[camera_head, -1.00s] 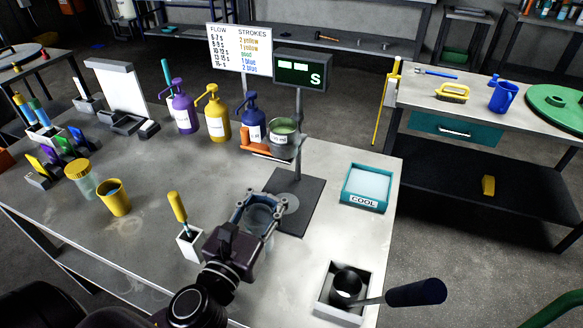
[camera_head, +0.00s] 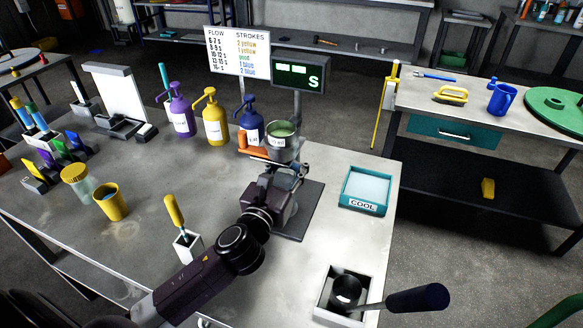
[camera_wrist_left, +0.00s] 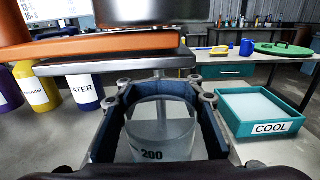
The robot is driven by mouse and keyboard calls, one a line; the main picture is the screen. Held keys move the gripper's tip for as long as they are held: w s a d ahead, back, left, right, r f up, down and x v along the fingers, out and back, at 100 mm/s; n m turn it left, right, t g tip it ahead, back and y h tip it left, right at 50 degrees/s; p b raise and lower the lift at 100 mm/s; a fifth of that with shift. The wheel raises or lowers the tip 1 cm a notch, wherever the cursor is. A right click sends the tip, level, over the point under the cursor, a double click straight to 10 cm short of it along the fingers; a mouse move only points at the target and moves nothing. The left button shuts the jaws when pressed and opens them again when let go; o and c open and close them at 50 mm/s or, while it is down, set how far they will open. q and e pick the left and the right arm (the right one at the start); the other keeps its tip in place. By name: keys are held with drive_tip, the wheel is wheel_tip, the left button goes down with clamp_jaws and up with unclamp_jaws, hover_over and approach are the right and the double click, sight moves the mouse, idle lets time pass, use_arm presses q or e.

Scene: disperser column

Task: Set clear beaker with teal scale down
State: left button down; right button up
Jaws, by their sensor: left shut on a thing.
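A clear beaker (camera_wrist_left: 160,142) with a dark "200" mark fills the lower middle of the left wrist view. My left gripper (camera_wrist_left: 162,92) is shut around its sides with blue pads. In the head view my left gripper (camera_head: 286,176) is at the stand, just below the metal cup (camera_head: 282,146). The beaker is mostly hidden there by the gripper and cup. The dark base plate (camera_head: 297,222) of the stand lies below it. I cannot tell whether the beaker touches the plate. My right gripper is not in view.
An orange lever (camera_head: 253,151) and the metal cup are close above the gripper. A teal tray marked COOL (camera_head: 364,206) is to the right. A holder with a yellow-handled tool (camera_head: 187,245) stands left of my arm. Pump bottles (camera_head: 215,127) are behind.

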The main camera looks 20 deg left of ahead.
use_arm(q)
drive_tip(key=shift+s+f, duration=0.15)
drive_tip(key=shift+f, duration=0.1)
drive_tip(key=c, duration=2.2)
unclamp_jaws()
drive_tip(key=shift+f, duration=0.15)
drive_tip(key=o, duration=0.9)
drive_tip(key=shift+s+r, duration=0.1)
drive_tip(key=shift+r, duration=0.1)
drive_tip(key=s, duration=1)
drive_tip(key=shift+s+d+f, duration=0.1)
drive_tip(key=shift+s+d, duration=0.2)
drive_tip(key=shift+s, duration=0.6)
